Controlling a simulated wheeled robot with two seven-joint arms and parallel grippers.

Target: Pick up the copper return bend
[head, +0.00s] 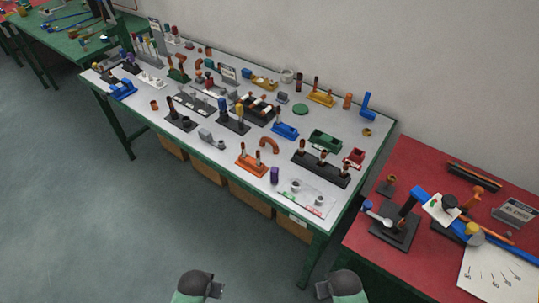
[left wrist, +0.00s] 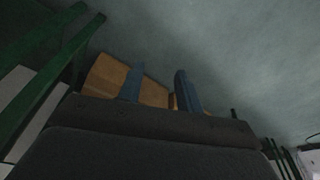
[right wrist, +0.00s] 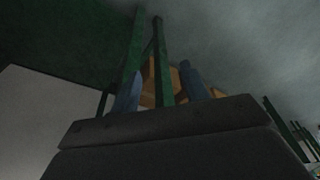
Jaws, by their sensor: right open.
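A copper-coloured curved piece (head: 269,145), shaped like a return bend, lies on the white table top (head: 225,158) in the head view, near the middle right. My left gripper (head: 217,289) and my right gripper (head: 323,289) are at the bottom of the head view, in front of the table and well apart from the bend. In the left wrist view the two blue fingers of the left gripper (left wrist: 160,88) stand apart with nothing between them. In the right wrist view the fingers of the right gripper (right wrist: 162,88) are also apart and empty. Neither wrist view shows the bend.
An orange stand (head: 252,164), a black stand with copper pieces (head: 320,170) and a small purple part (head: 274,175) are near the bend. Several other fittings crowd the table. A red table (head: 410,165) stands at the right. The floor in front is clear.

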